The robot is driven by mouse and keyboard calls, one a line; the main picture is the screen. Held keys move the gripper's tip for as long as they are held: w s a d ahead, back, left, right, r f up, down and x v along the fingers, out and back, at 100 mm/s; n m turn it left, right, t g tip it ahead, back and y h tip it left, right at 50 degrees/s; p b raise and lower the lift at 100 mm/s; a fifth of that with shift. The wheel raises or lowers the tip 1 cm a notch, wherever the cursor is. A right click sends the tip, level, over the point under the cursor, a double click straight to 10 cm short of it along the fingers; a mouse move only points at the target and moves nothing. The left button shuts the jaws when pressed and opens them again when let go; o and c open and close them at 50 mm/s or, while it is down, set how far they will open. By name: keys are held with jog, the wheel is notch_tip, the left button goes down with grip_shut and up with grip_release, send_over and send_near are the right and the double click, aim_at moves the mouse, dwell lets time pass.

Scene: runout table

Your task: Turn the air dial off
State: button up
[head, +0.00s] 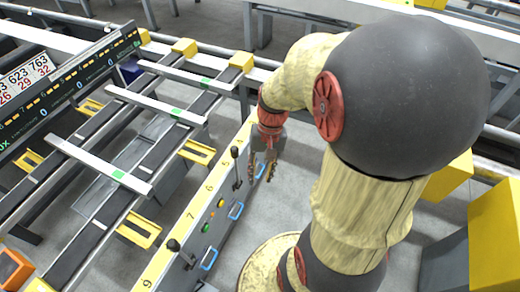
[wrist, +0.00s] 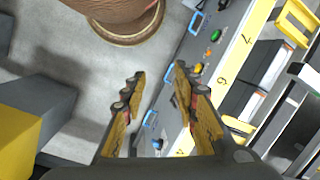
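My gripper (head: 262,172) hangs beside the side panel (head: 190,240) of the runout table. In the wrist view my gripper (wrist: 158,80) has its two fingers wide apart with nothing between them. A small blue knob (wrist: 158,143) on the panel shows low between the fingers and may be the air dial; its label and setting cannot be read. In the head view the blue knob is not clearly seen.
Blue handles (head: 236,210) and black-knobbed levers (head: 173,246) stick out from the panel. The numbered yellow edge (head: 210,185) runs above it. Conveyor rails (head: 150,140) lie left. Yellow blocks (head: 495,230) stand at the right. Grey floor is open beside the panel.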

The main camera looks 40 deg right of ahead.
jog(key=w+d+f+m+t+y, duration=0.2)
jog(key=d+f+m+t+y, duration=0.4)
jog(key=f, duration=0.5)
jog(key=w+d+f+m+t+y, duration=0.2)
jog(key=w+f+m+y, duration=0.1)
jog(key=f+m, duration=0.65)
jog(key=w+d+f+m+t+h, duration=0.2)
jog(key=w+d+t, duration=0.2)
jog(key=d+t, duration=0.15)
jog(key=w+d+f+m+t+h, duration=0.2)
jog(key=w+d+t+h, duration=0.15)
jog(key=d, duration=0.35)
jog(key=x, duration=0.7)
jog(key=shift+w+r+y+b, duration=0.2)
jog(key=shift+r+y+b, duration=0.15)
jog(key=shift+r+b, duration=0.1)
jog(key=shift+c, duration=1.1)
grip_shut()
